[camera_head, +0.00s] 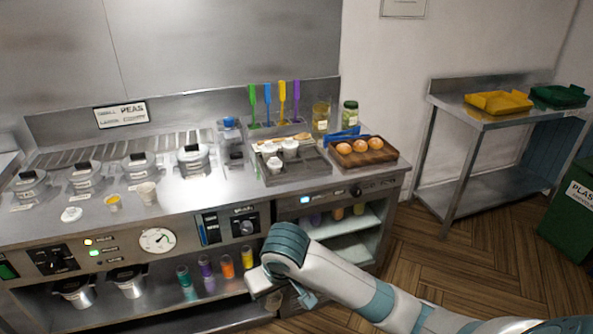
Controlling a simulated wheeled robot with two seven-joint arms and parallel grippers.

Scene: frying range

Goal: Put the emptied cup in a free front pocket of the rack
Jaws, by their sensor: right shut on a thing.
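My right gripper (270,288) is low in front of the counter, right of the colored bottles. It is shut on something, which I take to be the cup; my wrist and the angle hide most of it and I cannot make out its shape. A dark grey rack (310,172) stands on the counter, behind and above my gripper. Small white cups (290,148) sit in it, one (275,164) towards its front left. Which front pockets are free is too small to tell. My left gripper is not in view.
A wooden tray (385,155) with brown round items is right of the rack. Several lidded pots (194,160), a pale cup (147,193) and a yellow-filled cup (113,202) are on the counter's left. Colored utensils (282,100) and jars (349,116) stand behind the rack.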

